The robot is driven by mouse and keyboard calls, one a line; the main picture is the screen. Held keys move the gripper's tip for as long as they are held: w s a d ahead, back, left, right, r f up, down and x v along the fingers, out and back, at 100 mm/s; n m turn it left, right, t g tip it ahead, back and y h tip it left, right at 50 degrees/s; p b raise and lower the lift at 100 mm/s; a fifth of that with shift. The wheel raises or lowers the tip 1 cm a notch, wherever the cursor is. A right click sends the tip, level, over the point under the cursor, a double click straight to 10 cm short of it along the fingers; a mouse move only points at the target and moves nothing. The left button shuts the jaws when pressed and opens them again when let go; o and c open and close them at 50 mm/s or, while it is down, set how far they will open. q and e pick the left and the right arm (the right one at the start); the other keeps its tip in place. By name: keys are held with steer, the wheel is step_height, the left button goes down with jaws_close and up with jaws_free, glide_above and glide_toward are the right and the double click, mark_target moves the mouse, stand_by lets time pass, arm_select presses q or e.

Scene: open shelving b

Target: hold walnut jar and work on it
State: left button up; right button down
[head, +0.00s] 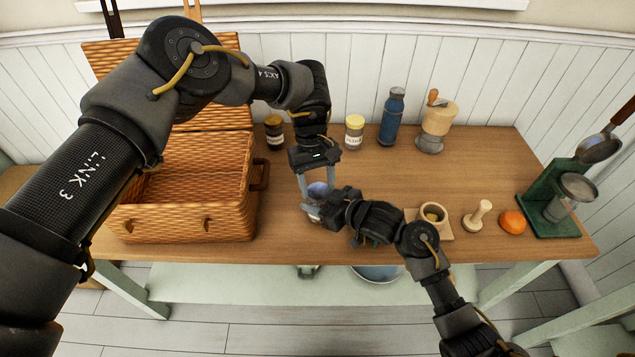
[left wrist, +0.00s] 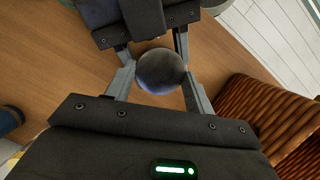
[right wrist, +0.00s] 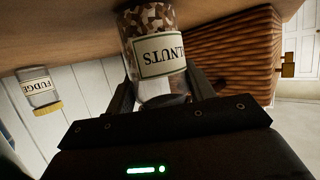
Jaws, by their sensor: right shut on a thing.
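The walnut jar stands on the wooden table (head: 400,165) in front of me. Its round dark blue lid (head: 318,188) shows in the head view, and the lid (left wrist: 161,71) fills the middle of the left wrist view. The right wrist view shows the jar (right wrist: 157,50) upside down, with nuts behind the glass and its label. My right gripper (right wrist: 160,92) is shut around the jar's upper body from the side. My left gripper (head: 317,184) points down over the jar, open, with one finger (left wrist: 123,80) on each side of the lid and slight gaps.
A wicker basket (head: 190,222) with an open lid stands left. Behind are a dark jar (head: 275,138), a fudge jar (head: 354,136), a blue bottle (head: 391,118) and a grinder (head: 436,125). A mortar (head: 433,216), pestle (head: 478,214), orange (head: 512,221) and green stand (head: 545,212) lie right.

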arm_select(q)
steer(key=o, duration=0.4)
steer(key=shift+r, duration=2.3)
